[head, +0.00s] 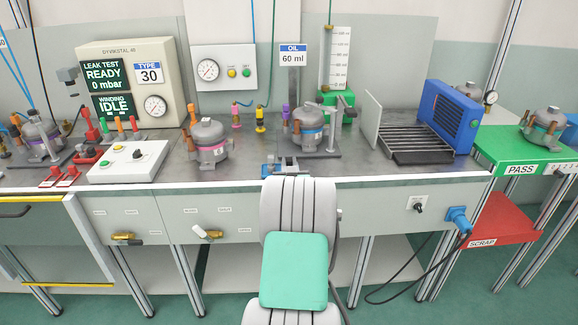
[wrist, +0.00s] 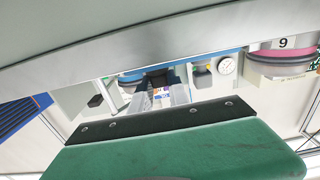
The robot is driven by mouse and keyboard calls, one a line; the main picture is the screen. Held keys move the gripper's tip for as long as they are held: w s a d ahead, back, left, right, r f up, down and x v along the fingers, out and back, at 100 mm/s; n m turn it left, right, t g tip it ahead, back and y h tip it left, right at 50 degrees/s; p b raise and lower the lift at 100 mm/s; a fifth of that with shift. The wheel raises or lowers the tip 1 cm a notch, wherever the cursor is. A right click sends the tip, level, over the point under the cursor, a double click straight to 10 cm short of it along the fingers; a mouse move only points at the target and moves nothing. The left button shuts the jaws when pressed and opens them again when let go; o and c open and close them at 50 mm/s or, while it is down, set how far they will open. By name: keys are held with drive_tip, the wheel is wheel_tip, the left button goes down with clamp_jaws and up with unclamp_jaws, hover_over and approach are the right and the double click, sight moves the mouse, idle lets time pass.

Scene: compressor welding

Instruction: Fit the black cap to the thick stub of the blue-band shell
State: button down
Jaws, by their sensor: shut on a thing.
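In the wrist view the fingers of my gripper (wrist: 163,92) are shut on a small dark piece, the black cap (wrist: 155,77); its outline is partly hidden by the fingers. In the head view my gripper is mostly hidden by my own arm, at the front edge of the bench. A shell with a bluish band (head: 307,133) stands upright on a grey plate behind and to the right of my arm. Copper-coloured stubs show on it, but I cannot tell the thick one. The gripper is apart from this shell.
A pink-band shell (head: 208,145) stands left of my arm, and another shell (head: 42,137) stands at the far left. A wire rack (head: 415,145) and blue fan unit (head: 450,117) stand right.

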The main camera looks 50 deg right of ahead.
idle(0.4)
drive_tip(key=shift+r, duration=0.3)
wheel_tip(320, 180, up, 2)
drive_tip(key=shift+r, duration=0.15)
drive_tip(key=s+a+r, duration=0.9)
drive_tip(key=s+r, duration=0.1)
drive_tip(key=shift+s+a+b, duration=0.2)
drive_tip(key=shift+s+b, duration=0.05)
drive_tip(key=shift+b, duration=0.05)
drive_tip(key=c, duration=1.8)
unclamp_jaws()
clamp_jaws()
drive_tip(key=shift+r, duration=0.1)
